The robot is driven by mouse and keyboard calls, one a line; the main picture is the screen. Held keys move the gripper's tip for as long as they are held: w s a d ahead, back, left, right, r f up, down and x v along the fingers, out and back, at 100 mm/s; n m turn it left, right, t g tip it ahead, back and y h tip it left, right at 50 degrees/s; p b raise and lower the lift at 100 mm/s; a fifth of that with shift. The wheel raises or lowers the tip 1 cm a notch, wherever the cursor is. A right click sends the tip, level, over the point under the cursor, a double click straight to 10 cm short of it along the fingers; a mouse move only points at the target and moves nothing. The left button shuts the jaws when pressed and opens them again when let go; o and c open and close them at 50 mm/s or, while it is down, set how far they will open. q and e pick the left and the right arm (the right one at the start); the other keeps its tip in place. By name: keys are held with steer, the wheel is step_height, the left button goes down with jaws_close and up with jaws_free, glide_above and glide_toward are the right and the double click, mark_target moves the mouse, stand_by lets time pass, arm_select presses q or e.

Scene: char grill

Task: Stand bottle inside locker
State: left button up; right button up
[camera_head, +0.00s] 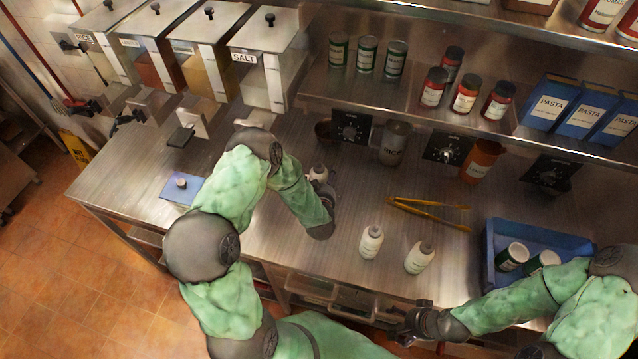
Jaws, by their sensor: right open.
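A third white bottle (318,174) is partly hidden behind my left forearm. My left gripper (321,231) is at the dark end of my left arm, left of the two bottles; its fingers are hidden. My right gripper (408,325) is open and empty at the counter's front edge, below the bottles. I cannot make out a locker for certain.
A blue crate (488,262) with green cans stands at the right. Yellow tongs (430,210) lie behind the bottles. The steel counter (280,235) has free room around them. Trays (345,300) sit under its front edge. A loaded shelf (400,105) runs along the back.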

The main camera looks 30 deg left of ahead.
arm_select(q)
steer(key=c, duration=1.3)
steer(key=shift+r, duration=0.2)
